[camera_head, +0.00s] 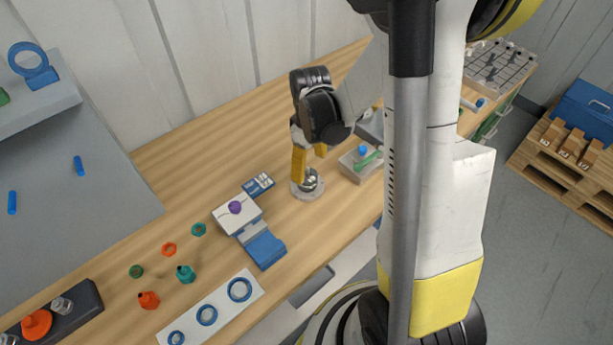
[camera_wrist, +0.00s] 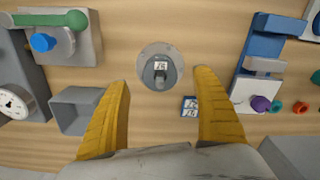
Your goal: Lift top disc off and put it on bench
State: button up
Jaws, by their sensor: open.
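A round grey disc (camera_head: 301,193) lies on the wooden bench, with a small metallic piece standing at its middle. It also shows in the wrist view (camera_wrist: 147,52), where the middle piece (camera_wrist: 160,71) carries a small printed label. I cannot tell whether several discs are stacked there. My gripper (camera_head: 310,158) points down above the disc, its yellow fingers spread. In the wrist view my gripper (camera_wrist: 153,80) is open and empty, with the disc ahead of and between the fingertips. The gripper partly hides the metallic piece in the head view.
A grey block with a blue knob and green lever (camera_head: 362,163) stands close right of the disc. A blue and white fixture with a purple knob (camera_head: 236,209) and a blue label card (camera_head: 258,184) lie to the left. Bare bench (camera_head: 215,135) is behind.

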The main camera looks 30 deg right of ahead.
aim_at(308, 174)
jog(key=f, duration=0.2)
jog(key=f+b, duration=0.1)
jog(key=f, duration=0.1)
jog(key=shift+w+f+b, duration=0.2)
jog(key=shift+f+b, duration=0.1)
jog(key=shift+f, duration=0.1)
jog(key=c, duration=1.2)
jog(key=shift+c, duration=0.2)
jog(key=shift+r, duration=0.1)
